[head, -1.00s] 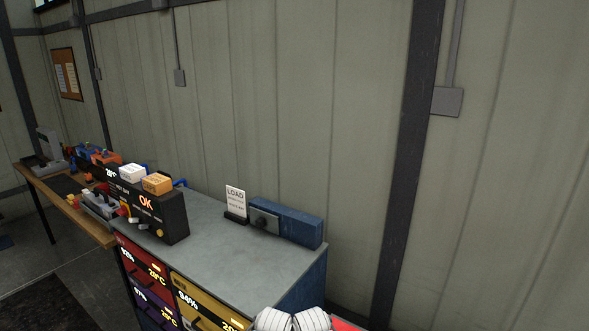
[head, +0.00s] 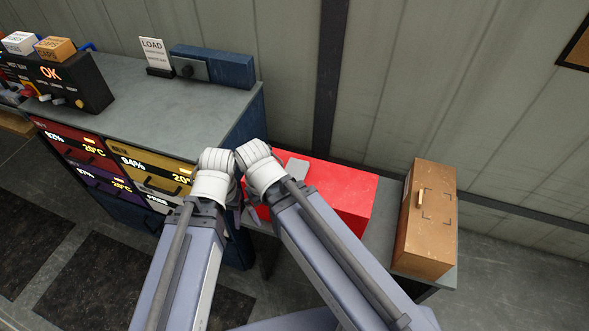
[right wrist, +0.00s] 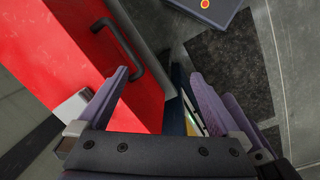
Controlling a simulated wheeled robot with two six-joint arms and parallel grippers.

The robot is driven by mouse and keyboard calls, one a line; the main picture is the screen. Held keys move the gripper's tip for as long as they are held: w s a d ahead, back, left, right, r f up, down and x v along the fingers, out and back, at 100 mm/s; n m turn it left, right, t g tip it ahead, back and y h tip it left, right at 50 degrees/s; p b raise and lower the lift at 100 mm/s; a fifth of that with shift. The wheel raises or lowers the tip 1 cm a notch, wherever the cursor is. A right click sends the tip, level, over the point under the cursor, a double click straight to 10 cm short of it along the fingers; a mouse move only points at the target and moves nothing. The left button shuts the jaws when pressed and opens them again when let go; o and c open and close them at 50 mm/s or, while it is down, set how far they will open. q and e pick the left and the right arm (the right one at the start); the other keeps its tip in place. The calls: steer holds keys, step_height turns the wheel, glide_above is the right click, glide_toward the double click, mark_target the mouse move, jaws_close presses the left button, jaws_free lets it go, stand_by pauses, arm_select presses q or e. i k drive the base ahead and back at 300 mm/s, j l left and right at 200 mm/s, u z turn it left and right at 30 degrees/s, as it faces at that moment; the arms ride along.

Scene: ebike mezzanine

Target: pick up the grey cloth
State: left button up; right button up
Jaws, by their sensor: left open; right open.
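A small flat grey piece (head: 297,170) lies on top of the red box (head: 345,195) in the head view; it may be the grey cloth, but I cannot make out folds or weave. My left gripper (head: 237,202) is open, mostly hidden behind its white wrist at the left end of the red box. My right gripper (right wrist: 160,73) is open and empty in the right wrist view, its purple fingers spread beside and over the red box's edge. In the head view its jaws are hidden by its wrist.
A dark handle (right wrist: 122,48) is on the red box. A brown case (head: 425,225) stands to its right on a grey bench. A drawer cabinet (head: 165,105) stands at the left, bearing a LOAD sign (head: 153,53) and a blue block (head: 212,66). Dark mats (head: 95,280) lie on the floor.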

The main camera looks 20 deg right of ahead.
mark_target(298, 168)
steer(key=i+j, duration=0.1)
steer(key=j, duration=0.3)
steer(key=i+j, duration=0.1)
steer(key=j, duration=0.25)
steer(key=i+j, duration=0.1)
steer(key=j, duration=0.3)
steer(key=i+j, duration=0.1)
steer(key=j, duration=0.3)
steer(key=i+j, duration=0.1)
steer(key=j, duration=0.3)
steer(key=z, duration=1.2)
